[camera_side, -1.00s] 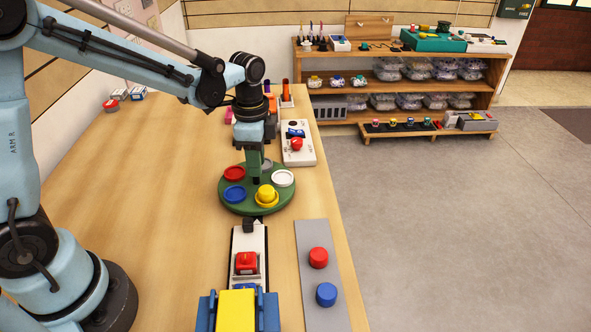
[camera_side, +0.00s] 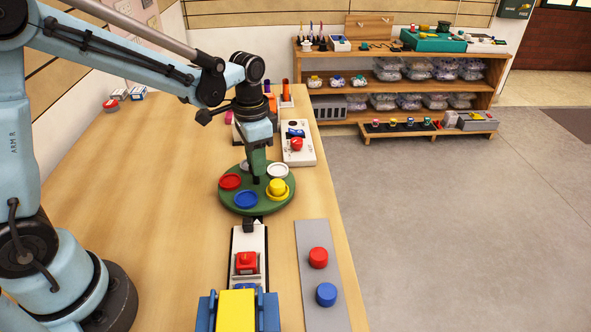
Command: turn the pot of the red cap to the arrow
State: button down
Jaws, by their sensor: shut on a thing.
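A round green turntable (camera_side: 258,206) carries coloured pots near its rim. The red pot (camera_side: 230,182) is at its left, the blue pot (camera_side: 245,199) at the front, and the yellow pot (camera_side: 277,191) at the right with a yellow cap on it. A white pot (camera_side: 278,171) is behind the yellow one; another pale pot is partly hidden by my gripper. My gripper (camera_side: 256,178) points down at the turntable's middle, shut on its centre knob, which is mostly hidden. A small white arrow (camera_side: 257,222) is at the turntable's front edge, nearest the blue pot.
A grey board (camera_side: 312,232) at front right holds the red cap (camera_side: 318,257) and a blue cap (camera_side: 326,294). A white track (camera_side: 235,245) with a red block (camera_side: 246,262) and a yellow-and-blue device (camera_side: 237,309) stand in front. A white switch box (camera_side: 306,155) is behind.

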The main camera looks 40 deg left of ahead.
jog(key=shift+a+n, duration=0.1)
jog(key=shift+n, duration=4.4)
jog(key=shift+a+n, duration=0.15)
jog(key=shift+n, duration=4.15)
jog(key=shift+s+n, duration=0.1)
jog(key=shift+n, duration=0.4)
jog(key=c, duration=0.9)
grip_release()
